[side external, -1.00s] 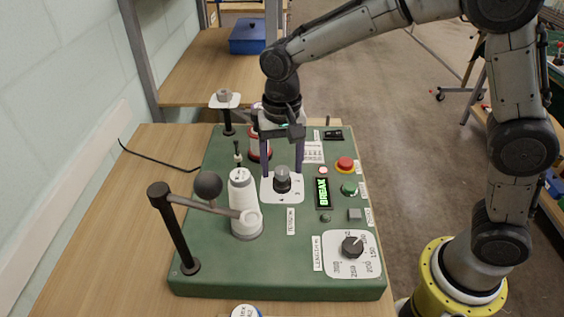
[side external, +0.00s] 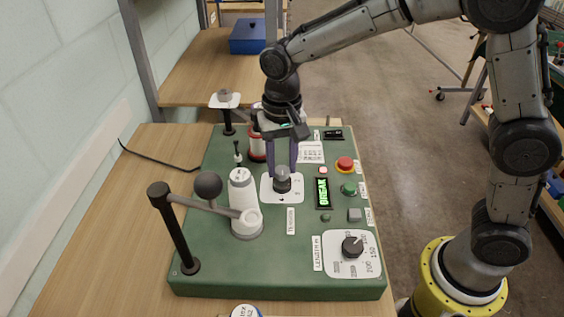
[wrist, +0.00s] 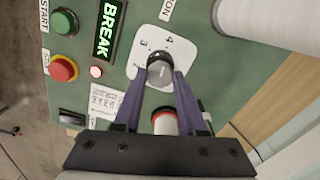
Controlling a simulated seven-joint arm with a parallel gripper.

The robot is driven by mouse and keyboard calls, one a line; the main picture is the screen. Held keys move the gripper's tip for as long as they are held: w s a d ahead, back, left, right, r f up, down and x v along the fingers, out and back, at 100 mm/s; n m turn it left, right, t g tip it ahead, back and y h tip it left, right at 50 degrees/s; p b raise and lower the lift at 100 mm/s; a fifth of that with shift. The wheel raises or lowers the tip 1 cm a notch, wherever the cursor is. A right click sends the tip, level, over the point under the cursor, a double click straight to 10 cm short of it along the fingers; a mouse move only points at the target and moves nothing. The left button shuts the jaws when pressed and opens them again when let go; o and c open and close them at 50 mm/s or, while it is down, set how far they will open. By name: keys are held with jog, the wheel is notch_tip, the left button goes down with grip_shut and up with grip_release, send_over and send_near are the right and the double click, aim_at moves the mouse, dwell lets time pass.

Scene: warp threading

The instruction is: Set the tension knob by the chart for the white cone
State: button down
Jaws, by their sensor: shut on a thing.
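The tension knob (side external: 282,184), dark with a grey top, sits on a white dial plate (side external: 268,190) in the middle of the green panel. My gripper (side external: 282,171) points down over it, its two purple fingers shut on the knob's sides. In the wrist view the fingertips (wrist: 161,76) flank the knob (wrist: 160,65), and the dial numbers 2, 3 and 4 show beside it. The white cone (side external: 242,198) stands upright left of the dial. The chart (side external: 312,153) is a small printed sheet behind the dial; its text is too small to read.
A green BREAK display (side external: 322,191), a red button (side external: 345,164) and a green button (side external: 349,189) lie right of the dial. A length dial (side external: 352,247) is at the front right. A red-and-white cone (side external: 257,148) stands behind.

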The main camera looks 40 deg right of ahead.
jog(key=n, duration=0.6)
jog(key=shift+r, duration=0.1)
jog(key=n, duration=1)
jog(key=shift+n, duration=0.4)
jog(key=n, duration=0.5)
jog(key=shift+n, duration=0.3)
jog(key=shift+c, duration=2.3)
grip_release()
